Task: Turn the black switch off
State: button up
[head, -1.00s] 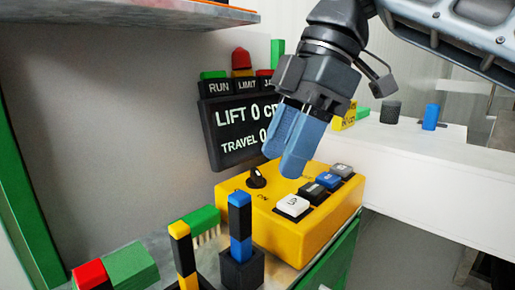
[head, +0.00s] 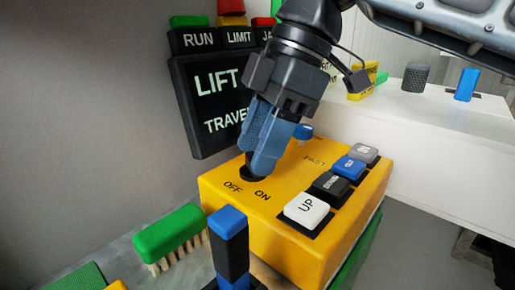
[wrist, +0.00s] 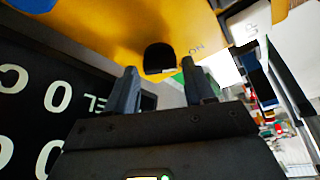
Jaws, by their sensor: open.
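The black switch (head: 251,173) is a small rotary knob on top of the yellow control box (head: 225,196), near the OFF and ON labels. In the head view my gripper (head: 261,163) is right over it, and its blue fingers hide most of the knob. In the wrist view the knob (wrist: 159,56) shows just ahead of the gap between the two fingertips (wrist: 159,70). The jaws are open, one finger to each side of that gap. I cannot tell whether a finger touches the knob.
Buttons line the box's right side: white UP (head: 306,208), black (head: 331,185), blue (head: 350,167) and grey (head: 364,153). A blue knob (head: 302,131) sits behind my gripper. A display panel (head: 205,105) stands close at the left. A green brush (head: 170,232) and a blue-topped post (head: 229,245) are in front.

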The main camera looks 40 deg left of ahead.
jog(key=shift+s+f, duration=0.15)
jog(key=shift+f, duration=0.2)
jog(key=shift+c, duration=0.4)
jog(key=c, duration=0.7)
